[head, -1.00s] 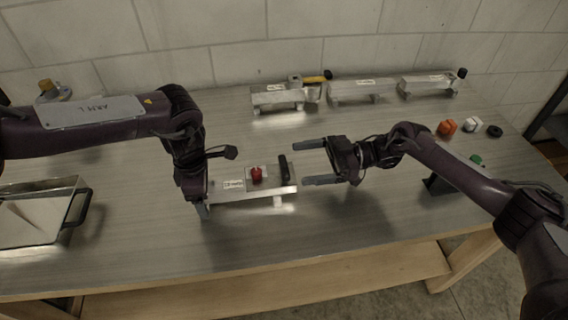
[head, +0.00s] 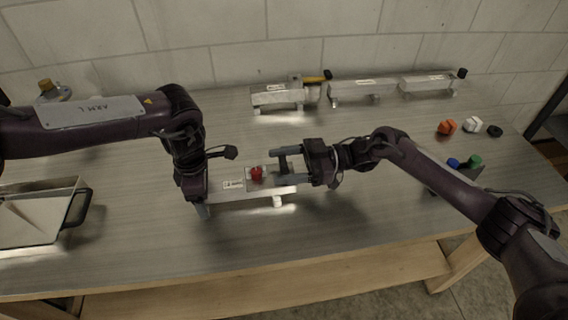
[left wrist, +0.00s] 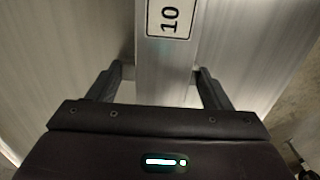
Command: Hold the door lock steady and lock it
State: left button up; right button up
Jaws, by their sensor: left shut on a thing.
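The door lock (head: 262,192) is an aluminium bar with a small label, a red knob (head: 257,173) and an upright black handle at its right end. My left gripper (head: 203,209) is shut on the left end of the bar. In the left wrist view, my left gripper (left wrist: 160,80) has one finger on each side of the bar (left wrist: 163,75), below the label reading "10". My right gripper (head: 274,166) is open, with its fingers on either side of the black handle, close to the red knob. The handle is mostly hidden, and I cannot tell whether the fingers touch it.
Several aluminium pieces (head: 360,88) stand at the back by the wall, one with a yellow-and-black handle (head: 315,78). A metal tray (head: 40,238) is at the left. Small orange (head: 446,127), white, black, blue and green parts lie at the right. The table front is clear.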

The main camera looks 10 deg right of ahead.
jog(key=shift+c, duration=0.9)
jog(key=shift+s+f+m+t, duration=0.1)
jog(key=shift+m+t, duration=0.2)
jog(key=shift+t, duration=0.2)
pick_arm(q)
jog(key=shift+d, duration=0.1)
pick_arm(e)
jog(key=shift+a+m+t, duration=0.1)
jog(key=shift+m+t, duration=0.4)
jog(key=shift+t, duration=0.3)
jog(key=m+t+h, duration=0.1)
jog(key=m+t, duration=0.1)
jog(key=t, duration=0.1)
jog(key=shift+m+t, duration=0.3)
jog(key=shift+t, duration=0.1)
jog(key=m+t+h, duration=0.2)
jog(key=t, duration=0.1)
jog(key=m+t+h, duration=0.2)
jog(key=t, duration=0.1)
jog(key=shift+m, duration=0.3)
jog(key=m+t+h, duration=0.4)
jog(key=h, duration=0.1)
jog(key=shift+m+h, duration=0.3)
jog(key=m+h, duration=0.2)
jog(key=h, duration=0.1)
jog(key=m+t+h, duration=0.1)
jog(key=m+h, duration=0.1)
jog(key=h, duration=0.2)
jog(key=shift+m+t, duration=0.3)
jog(key=shift+h, duration=0.4)
